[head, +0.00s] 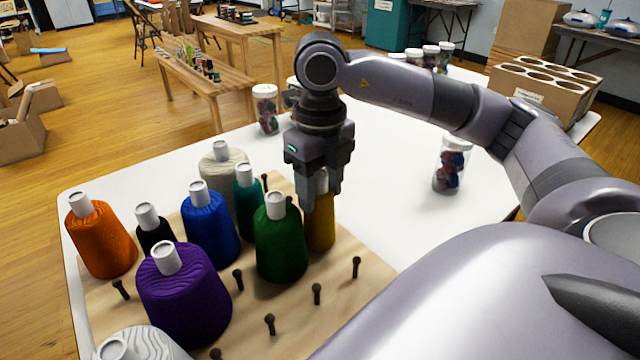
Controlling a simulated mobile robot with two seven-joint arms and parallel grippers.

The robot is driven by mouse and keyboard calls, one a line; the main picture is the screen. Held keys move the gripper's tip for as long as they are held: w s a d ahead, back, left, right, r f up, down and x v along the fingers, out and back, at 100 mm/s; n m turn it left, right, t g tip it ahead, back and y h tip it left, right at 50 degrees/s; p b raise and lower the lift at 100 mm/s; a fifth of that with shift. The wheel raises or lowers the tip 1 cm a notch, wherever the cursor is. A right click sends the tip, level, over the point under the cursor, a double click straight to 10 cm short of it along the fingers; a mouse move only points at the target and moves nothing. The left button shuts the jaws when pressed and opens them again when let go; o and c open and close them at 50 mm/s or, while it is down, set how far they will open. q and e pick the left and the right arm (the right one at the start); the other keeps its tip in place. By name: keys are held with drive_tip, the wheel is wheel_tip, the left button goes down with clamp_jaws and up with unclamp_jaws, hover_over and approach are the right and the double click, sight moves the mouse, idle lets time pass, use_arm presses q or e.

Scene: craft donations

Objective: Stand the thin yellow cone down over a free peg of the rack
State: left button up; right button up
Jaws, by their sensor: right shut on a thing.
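The thin yellow cone (321,230) is upright at the back right part of the wooden peg rack (338,325). My right gripper (321,190) points down from above and is shut on the cone's top. The green cone partly covers the yellow cone's left side. I cannot tell whether its base touches the board or what peg is under it. Free dark pegs stand in front, among them one at the right (356,267), one near the middle (316,293) and one left of it (238,279). My left gripper is not in view.
Green (280,250), teal (247,200), blue (210,232), purple (185,298) and orange (100,240) cones crowd the rack's left and middle. A filled jar (452,165) and a cardboard divider box (548,92) stand on the white table (395,200).

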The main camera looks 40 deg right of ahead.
drive_tip(key=shift+f, duration=0.25)
drive_tip(key=o, duration=1.4)
wheel_tip(320, 180, up, 7)
drive_tip(key=shift+r+p, duration=0.15)
drive_tip(key=shift+p, duration=0.7)
drive_tip(key=shift+r, duration=0.1)
